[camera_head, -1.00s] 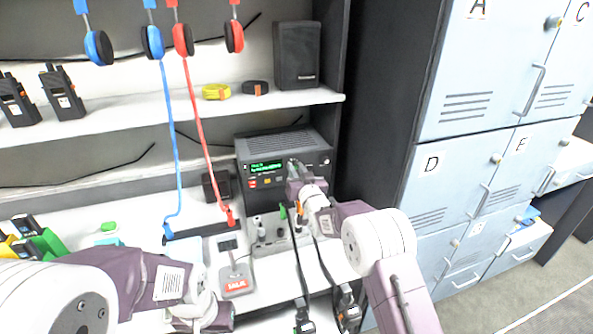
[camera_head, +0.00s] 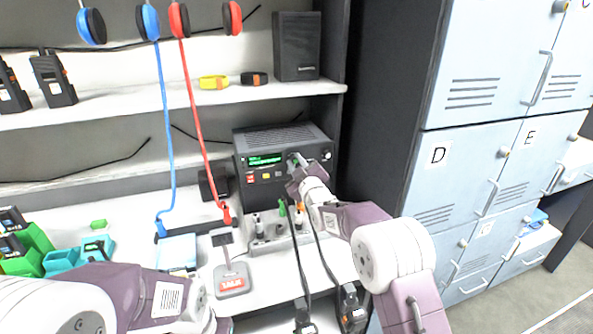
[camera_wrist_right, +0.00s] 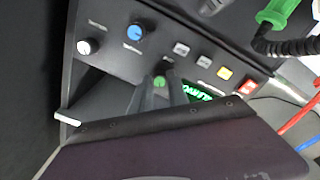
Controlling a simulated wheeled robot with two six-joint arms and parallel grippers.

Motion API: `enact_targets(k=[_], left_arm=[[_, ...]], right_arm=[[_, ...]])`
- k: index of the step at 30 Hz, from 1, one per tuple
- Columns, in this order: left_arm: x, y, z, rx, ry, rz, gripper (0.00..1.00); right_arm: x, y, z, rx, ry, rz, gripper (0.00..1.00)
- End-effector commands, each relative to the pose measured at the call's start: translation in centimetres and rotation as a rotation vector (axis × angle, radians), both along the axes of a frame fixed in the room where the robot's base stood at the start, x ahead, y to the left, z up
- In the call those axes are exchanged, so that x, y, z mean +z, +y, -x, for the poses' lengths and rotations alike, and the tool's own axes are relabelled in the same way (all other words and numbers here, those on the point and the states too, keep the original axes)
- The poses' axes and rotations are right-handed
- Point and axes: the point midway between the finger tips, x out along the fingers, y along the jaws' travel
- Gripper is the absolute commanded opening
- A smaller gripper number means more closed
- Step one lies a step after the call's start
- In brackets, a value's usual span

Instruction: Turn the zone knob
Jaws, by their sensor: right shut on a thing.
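A dark radio unit (camera_head: 283,136) with a lit green display stands on the lower shelf. My right gripper (camera_head: 294,163) is at its front panel, to the right of the display. In the right wrist view, the gripper's fingers (camera_wrist_right: 160,92) are closed around a small knob with a green face (camera_wrist_right: 160,82). A blue knob (camera_wrist_right: 135,32) and a white knob (camera_wrist_right: 85,46) sit apart from the fingers on the same panel. The knob labels are too small to read.
Below the radio is a charger block (camera_head: 270,232) with cables and green and orange plugs. A grey device with a red label (camera_head: 232,279) lies on the worktop. A speaker (camera_head: 296,46) stands above. Lockers (camera_head: 470,170) are at the right.

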Motion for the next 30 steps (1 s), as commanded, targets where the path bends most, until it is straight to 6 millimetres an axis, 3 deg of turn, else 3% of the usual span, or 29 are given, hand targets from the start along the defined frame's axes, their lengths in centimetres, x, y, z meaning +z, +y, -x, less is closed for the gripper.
enact_targets(k=[3, 15, 30], left_arm=[[-1.3, 0.0, 0.0, 0.0, 0.0, 0.0, 0.0], [-3.6, 0.0, 0.0, 0.0, 0.0, 0.0, 0.0], [-4.5, 0.0, 0.0, 0.0, 0.0, 0.0, 0.0]], right_arm=[[-0.4, 0.0, 0.0, 0.0, -0.034, 0.102, 0.0], [-0.3, 0.0, 0.0, 0.0, -0.13, 0.399, 0.0], [-0.1, 0.0, 0.0, 0.001, -0.177, 0.549, 0.0]])
